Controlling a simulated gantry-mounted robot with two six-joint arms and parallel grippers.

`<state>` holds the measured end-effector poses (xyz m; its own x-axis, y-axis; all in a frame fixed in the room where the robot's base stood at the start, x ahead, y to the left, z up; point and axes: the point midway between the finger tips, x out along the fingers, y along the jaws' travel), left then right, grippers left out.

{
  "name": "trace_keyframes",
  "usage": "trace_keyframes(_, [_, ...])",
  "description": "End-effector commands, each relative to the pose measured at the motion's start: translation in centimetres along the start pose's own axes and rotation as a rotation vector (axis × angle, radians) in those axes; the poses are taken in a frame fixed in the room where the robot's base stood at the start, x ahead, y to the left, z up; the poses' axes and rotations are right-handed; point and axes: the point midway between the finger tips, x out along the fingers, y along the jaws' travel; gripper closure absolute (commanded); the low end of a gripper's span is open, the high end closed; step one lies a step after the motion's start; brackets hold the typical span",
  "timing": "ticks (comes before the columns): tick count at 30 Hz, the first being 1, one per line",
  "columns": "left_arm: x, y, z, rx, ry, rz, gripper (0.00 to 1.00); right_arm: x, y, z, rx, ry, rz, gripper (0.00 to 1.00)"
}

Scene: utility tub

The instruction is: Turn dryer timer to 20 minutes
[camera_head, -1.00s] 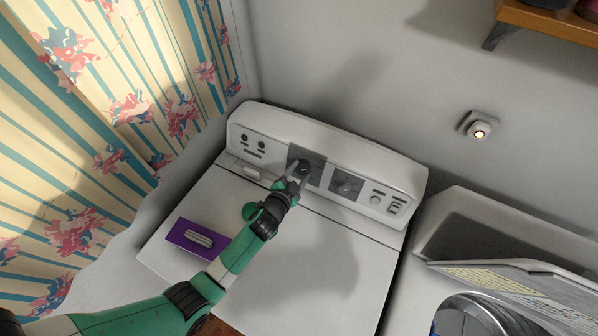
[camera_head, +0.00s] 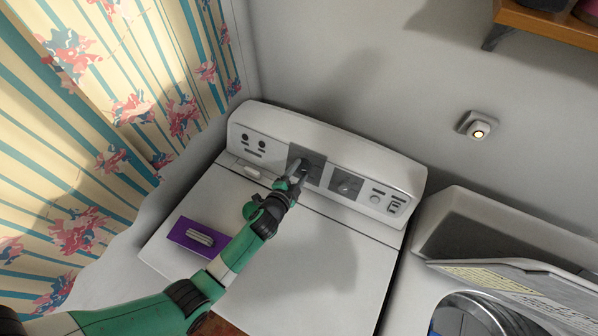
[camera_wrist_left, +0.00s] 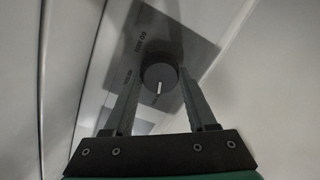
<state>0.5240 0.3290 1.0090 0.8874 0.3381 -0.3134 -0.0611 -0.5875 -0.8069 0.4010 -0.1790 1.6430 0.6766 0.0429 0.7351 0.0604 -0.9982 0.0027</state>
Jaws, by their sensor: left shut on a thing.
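The dryer's white control panel (camera_head: 280,127) runs along the back of the machine. A dark round timer knob (camera_wrist_left: 159,78) with a white pointer line sits on a grey plate, which also shows in the head view (camera_head: 316,170). In the left wrist view the pointer line points toward the gripper's base. My left gripper (camera_wrist_left: 156,88) has one finger on each side of the knob and is shut on it. In the head view my left gripper (camera_head: 301,168) reaches the panel and partly hides the knob. The minute markings are too blurred to read. My right gripper is not in view.
A second knob on a dark plate (camera_head: 346,184) is just right of the timer. A striped floral curtain (camera_head: 80,130) hangs at left.

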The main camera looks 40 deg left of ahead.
Motion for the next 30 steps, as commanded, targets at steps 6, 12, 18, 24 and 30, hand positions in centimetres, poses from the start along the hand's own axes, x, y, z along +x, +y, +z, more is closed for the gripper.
trace_keyframes(6, [0.0, 0.0, 0.0, -0.001, 0.0, 0.0, 0.18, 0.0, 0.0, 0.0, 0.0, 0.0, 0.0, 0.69])
trace_keyframes(12, [0.0, 0.0, 0.0, -0.001, 0.0, 0.0, 0.13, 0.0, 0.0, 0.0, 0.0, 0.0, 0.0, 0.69])
trace_keyframes(18, [-0.6, -0.1, -0.1, -0.001, 0.0, 0.0, 0.13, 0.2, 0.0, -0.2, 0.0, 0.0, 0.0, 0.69])
trace_keyframes(24, [-4.5, -0.1, -0.1, 0.001, 0.0, 0.002, 0.13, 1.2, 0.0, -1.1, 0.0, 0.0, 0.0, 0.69])
trace_keyframes(30, [-9.1, -0.1, -0.1, -0.001, 0.001, 0.002, 0.13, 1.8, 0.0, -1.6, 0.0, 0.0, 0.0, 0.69])
